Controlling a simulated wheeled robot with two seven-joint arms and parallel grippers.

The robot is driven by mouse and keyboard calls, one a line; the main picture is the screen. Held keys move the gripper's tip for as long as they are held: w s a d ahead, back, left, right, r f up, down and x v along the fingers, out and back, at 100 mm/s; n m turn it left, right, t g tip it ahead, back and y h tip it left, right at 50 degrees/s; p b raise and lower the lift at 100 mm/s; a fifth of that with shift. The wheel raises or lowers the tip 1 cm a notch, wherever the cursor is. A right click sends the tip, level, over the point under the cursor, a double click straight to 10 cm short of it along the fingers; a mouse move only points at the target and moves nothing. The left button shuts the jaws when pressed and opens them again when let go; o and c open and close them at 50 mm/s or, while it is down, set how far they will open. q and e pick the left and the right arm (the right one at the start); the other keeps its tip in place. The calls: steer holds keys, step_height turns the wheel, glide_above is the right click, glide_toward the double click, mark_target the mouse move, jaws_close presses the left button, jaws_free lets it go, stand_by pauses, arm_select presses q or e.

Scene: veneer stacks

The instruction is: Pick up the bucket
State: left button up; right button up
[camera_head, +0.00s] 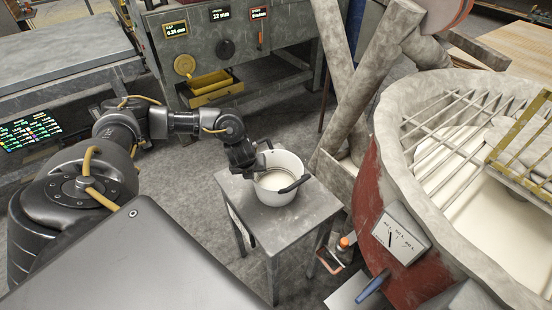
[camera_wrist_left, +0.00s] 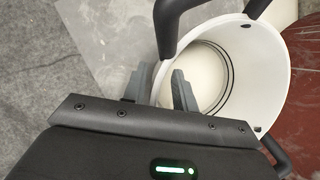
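The bucket (camera_head: 277,190) is a white pot with black handles, upright on a small grey table (camera_head: 262,221). It holds something pale. My left gripper (camera_head: 246,163) is at the bucket's left rim. In the left wrist view the bucket (camera_wrist_left: 262,70) shows its inside. My left gripper (camera_wrist_left: 159,88) is open there, with one finger outside the wall and the other inside the rim. The wall runs between them with a gap showing. Whether either finger touches the wall I cannot tell. My right gripper is not in view.
A large red vat (camera_head: 372,190) with a pale rim and a grate stands close to the right of the table. A grey machine cabinet (camera_head: 226,48) with a yellow tray (camera_head: 212,92) stands behind. Grey floor (camera_head: 180,190) is open left of the table.

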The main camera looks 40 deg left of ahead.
arm_select(q)
jaws_close()
steer(key=shift+w, duration=0.1)
steer(key=shift+r, duration=0.15)
steer(key=shift+r, duration=0.6)
steer(key=s+d+r+p, duration=0.8)
steer(key=s+r+p, duration=0.2)
steer(key=s+r, duration=0.1)
steer(key=shift+r+p, duration=0.25)
steer(key=shift+p, duration=0.05)
stand_by(0.4)
steer(key=shift+s+d, duration=0.1)
steer(key=shift+s, duration=0.1)
